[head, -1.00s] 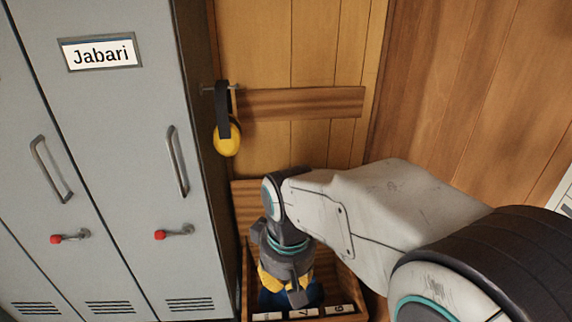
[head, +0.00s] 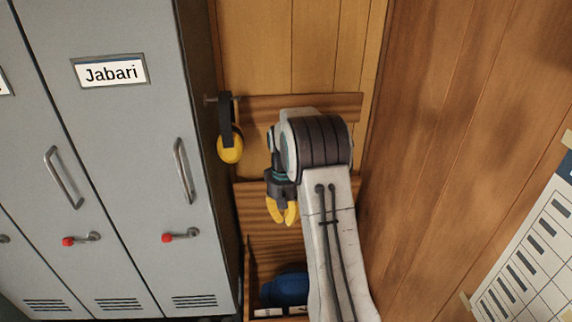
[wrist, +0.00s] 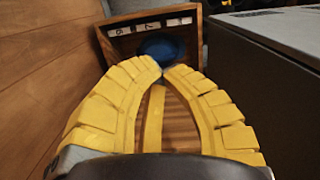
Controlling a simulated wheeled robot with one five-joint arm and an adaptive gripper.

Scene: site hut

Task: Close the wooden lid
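The wooden lid (head: 255,203) stands open and upright at the back of a low wooden box (head: 249,275), against the wooden wall. My arm hides part of its right side. My gripper (head: 285,222) hangs in front of the lid, above the box, with its yellow fingers pointing down. I cannot tell whether it touches the lid. In the wrist view, the fingertips (wrist: 165,69) nearly meet, with nothing held between them. Striped wood (wrist: 180,130), probably the lid, shows behind the fingers. The box's rim (wrist: 192,50) shows beyond them.
Grey lockers (head: 120,180) stand close on the left. A wooden wall (head: 440,130) bounds the right.

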